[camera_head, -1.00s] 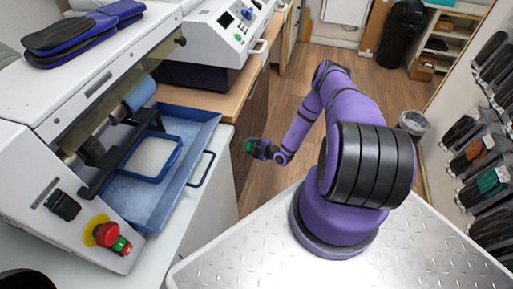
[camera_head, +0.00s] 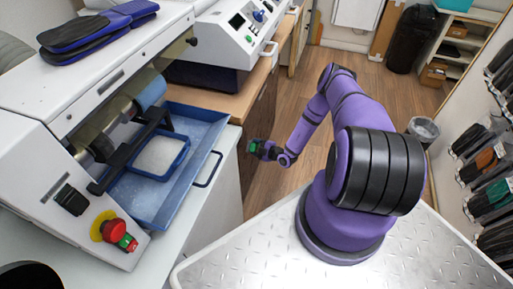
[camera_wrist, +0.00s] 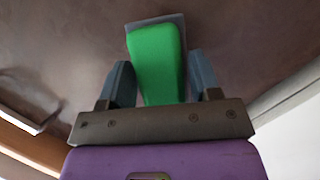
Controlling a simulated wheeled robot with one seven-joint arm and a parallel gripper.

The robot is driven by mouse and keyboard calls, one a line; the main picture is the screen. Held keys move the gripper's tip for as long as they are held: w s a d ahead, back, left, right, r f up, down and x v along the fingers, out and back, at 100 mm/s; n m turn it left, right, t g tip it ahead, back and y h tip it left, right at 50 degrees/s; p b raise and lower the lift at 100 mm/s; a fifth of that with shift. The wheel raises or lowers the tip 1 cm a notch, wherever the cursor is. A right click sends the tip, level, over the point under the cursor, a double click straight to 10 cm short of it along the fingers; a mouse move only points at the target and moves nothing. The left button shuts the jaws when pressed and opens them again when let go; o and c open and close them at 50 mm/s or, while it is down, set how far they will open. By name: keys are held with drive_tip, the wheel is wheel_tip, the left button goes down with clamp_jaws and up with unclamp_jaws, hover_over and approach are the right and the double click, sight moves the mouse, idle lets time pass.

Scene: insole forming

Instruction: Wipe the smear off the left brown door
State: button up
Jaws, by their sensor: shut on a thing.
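In the wrist view, my gripper (camera_wrist: 161,82) is shut on a green block (camera_wrist: 158,55) with a grey edge or pad at its far end, between two blue-grey fingers. The brown door surface (camera_wrist: 75,40) fills the background beyond it. The grey end is close to this surface; I cannot tell whether it touches. In the head view, my gripper (camera_head: 258,149) is low beside the brown cabinet front (camera_head: 262,113), with a bit of green showing. I cannot make out a clear smear; the surface looks mottled, and the part behind the block is hidden.
A white machine with a blue tray (camera_head: 205,125) stands at the left, its bench corner close to my gripper. A light handle-like edge (camera_wrist: 30,125) shows at the wrist view's left. Wooden floor (camera_head: 310,75) is free beyond my arm. A bin (camera_head: 423,130) stands at the right.

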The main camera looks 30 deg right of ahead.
drive_tip(key=shift+w+a, duration=0.55)
drive_tip(key=shift+w, duration=0.2)
idle(0.4)
drive_tip(key=shift+w+d, duration=0.55)
drive_tip(key=shift+d, duration=0.25)
drive_tip(key=shift+w+d, duration=0.55)
drive_tip(key=shift+d, duration=0.25)
drive_tip(key=shift+w+a, duration=0.1)
drive_tip(key=shift+w, duration=0.05)
drive_tip(key=shift+a, duration=0.1)
drive_tip(key=shift+s+a, duration=0.6)
drive_tip(key=shift+a, duration=0.3)
drive_tip(key=shift+s+a, duration=0.55)
drive_tip(key=shift+a, duration=0.35)
drive_tip(key=s+d, duration=0.4)
drive_tip(key=shift+s, duration=0.35)
